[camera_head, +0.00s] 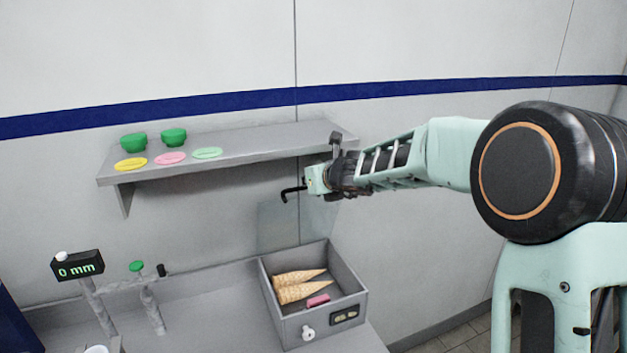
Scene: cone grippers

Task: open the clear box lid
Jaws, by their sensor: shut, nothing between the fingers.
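A grey box (350,280) stands on the counter with its top uncovered. Inside lie two cones (300,284) and a small pink item (318,300). The clear lid (280,225) stands raised, roughly upright, along the box's back edge. It is faint and hard to see against the wall. My gripper (289,194) is above the box, at the lid's upper edge in the picture. Its dark fingers are shut with nothing held. I cannot tell whether they touch the lid.
A grey shelf (250,150) on the wall, left of my gripper, holds green bowls (173,137) and flat coloured discs (170,158). A black display reading 0 mm (78,266) and a green-topped post (137,267) stand left of the box. Free counter (225,310) lies between.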

